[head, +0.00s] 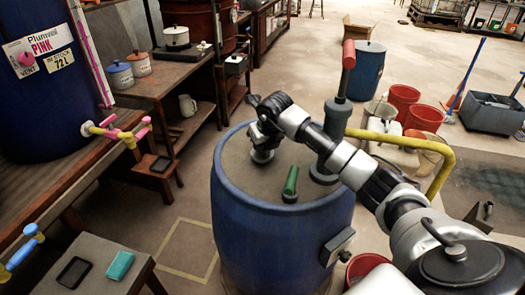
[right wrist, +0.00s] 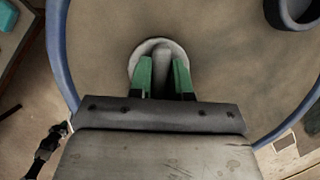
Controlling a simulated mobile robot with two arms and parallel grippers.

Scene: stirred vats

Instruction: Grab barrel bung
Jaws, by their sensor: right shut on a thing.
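The barrel bung (head: 262,155) is a pale grey round plug at the left of the barrel's top. In the right wrist view it shows as a pale disc with an upright grey stem (right wrist: 162,62). My right gripper (right wrist: 163,76) is shut on that stem, one green finger on each side. In the head view my right gripper (head: 264,138) is just above the disc, partly hiding the bung. The blue barrel (head: 250,240) stands upright with a brownish top. I cannot tell whether the bung is seated or slightly raised. My left gripper is not in view.
A green-handled fitting (head: 291,182) and a grey pump (head: 337,115) with red handle and yellow pipe (head: 440,150) stand on the barrel top. A bench (head: 150,85) with pots and a large blue vat (head: 45,110) are left. Red buckets (head: 403,98) stand right. Open floor lies behind.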

